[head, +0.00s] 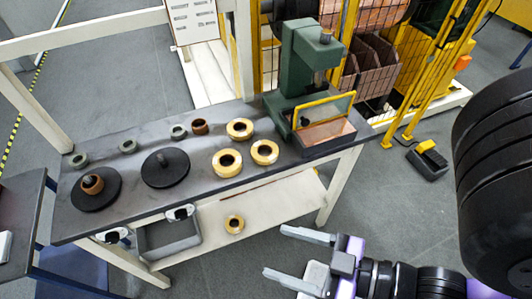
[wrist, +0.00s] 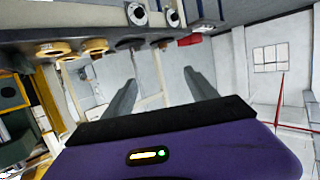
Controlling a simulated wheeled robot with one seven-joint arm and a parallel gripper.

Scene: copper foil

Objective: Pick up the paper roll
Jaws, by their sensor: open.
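Three cream-yellow paper rolls stand close together on the dark bench top (head: 130,209) in the head view: a back one (head: 240,135), a front-left one (head: 226,173) and a right one (head: 265,162). A smaller similar roll (head: 234,231) lies on the lower shelf. I cannot tell which roll the task means. My gripper (head: 275,251) is open and empty, in front of the bench and right of the shelf roll, touching nothing. In the wrist view its fingers (wrist: 160,77) are spread, with yellow rolls (wrist: 54,48) at the upper left, apart from them.
A green press (head: 298,72) with a yellow-framed guard stands on the bench's right end. Black discs (head: 165,168) and small green rings stand at the left. A grey bin (head: 168,240) hangs below the bench. A black-and-yellow pedal (head: 428,160) lies on the floor.

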